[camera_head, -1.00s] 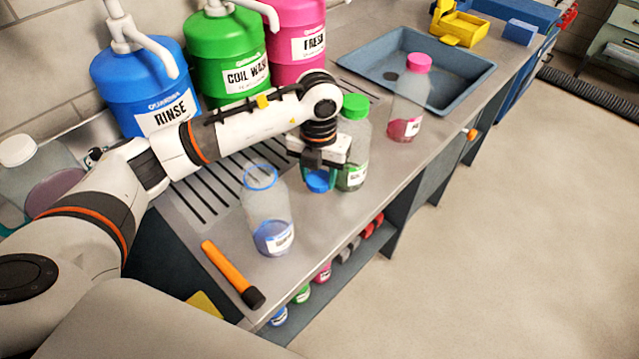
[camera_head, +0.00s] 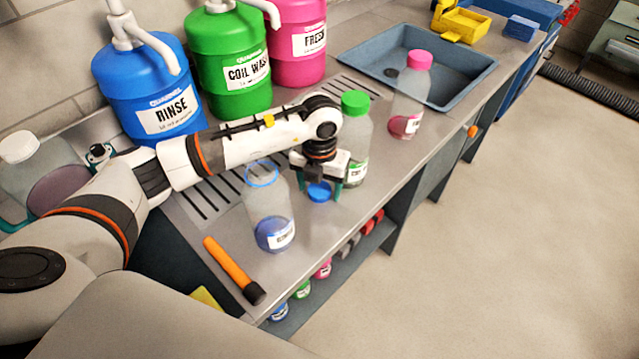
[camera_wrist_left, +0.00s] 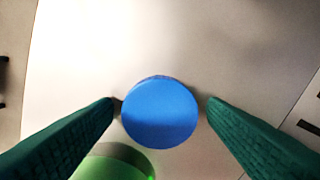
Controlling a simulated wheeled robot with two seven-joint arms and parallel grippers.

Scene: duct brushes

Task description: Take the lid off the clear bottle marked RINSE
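The clear RINSE bottle (camera_head: 268,205) stands upright on the steel counter with blue liquid in its base and a bare blue-rimmed mouth. Its blue lid (camera_head: 319,191) is off, lying on the counter to the right of the bottle. The lid also shows in the left wrist view (camera_wrist_left: 160,112). My left gripper (camera_head: 319,189) points down over the lid. Its green fingers stand on both sides of the lid with a small gap at each side, so it is open. My right gripper is not in view.
A green-capped bottle (camera_head: 356,140) stands close beside my left gripper. A pink-capped bottle (camera_head: 409,95) stands farther back near the sink (camera_head: 462,85). An orange-handled tool (camera_head: 232,268) lies near the counter's front edge. Large blue, green and pink containers line the wall.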

